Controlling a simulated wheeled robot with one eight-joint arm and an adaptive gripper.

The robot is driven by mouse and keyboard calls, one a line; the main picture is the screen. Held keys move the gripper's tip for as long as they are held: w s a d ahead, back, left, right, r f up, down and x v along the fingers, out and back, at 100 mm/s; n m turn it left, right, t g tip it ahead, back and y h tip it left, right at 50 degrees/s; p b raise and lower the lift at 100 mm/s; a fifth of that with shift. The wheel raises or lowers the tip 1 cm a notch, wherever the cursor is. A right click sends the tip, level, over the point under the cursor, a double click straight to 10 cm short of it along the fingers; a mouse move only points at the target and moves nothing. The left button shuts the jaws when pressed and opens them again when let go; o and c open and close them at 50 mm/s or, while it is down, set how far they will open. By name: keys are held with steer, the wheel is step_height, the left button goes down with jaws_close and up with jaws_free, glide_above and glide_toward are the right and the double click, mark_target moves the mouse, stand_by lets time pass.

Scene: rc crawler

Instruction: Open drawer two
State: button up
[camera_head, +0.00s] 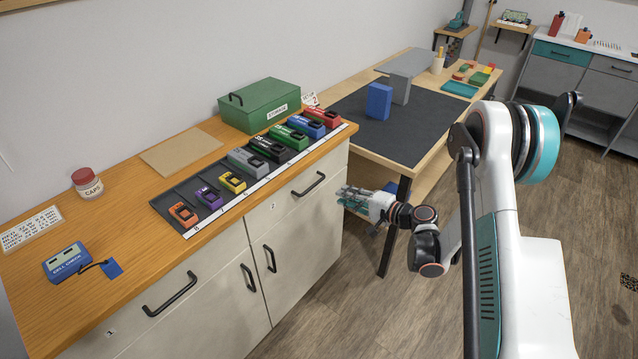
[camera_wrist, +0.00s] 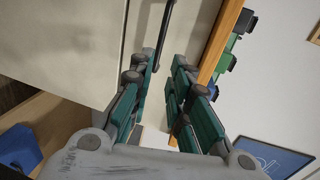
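Drawer two (camera_head: 293,203) is a pale front under the wooden counter, marked with a small "2". It looks shut. The handle (camera_wrist: 165,32) shows ahead, between the lines of the fingers; the wrist view does not show how far ahead.
Drawer one's handle (camera_head: 171,295) is at the lower left, with cupboard handles beside it. A table (camera_head: 425,150) stands right of the cabinet. Open floor (camera_head: 345,310) lies in front.

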mark_target(314, 185)
steer(key=b+x, duration=0.3)
steer(key=x, duration=1)
steer(key=shift+w+a+b, duration=0.15)
steer(key=shift+a+b, duration=0.15)
steer(key=shift+b, duration=0.1)
jaws_close()
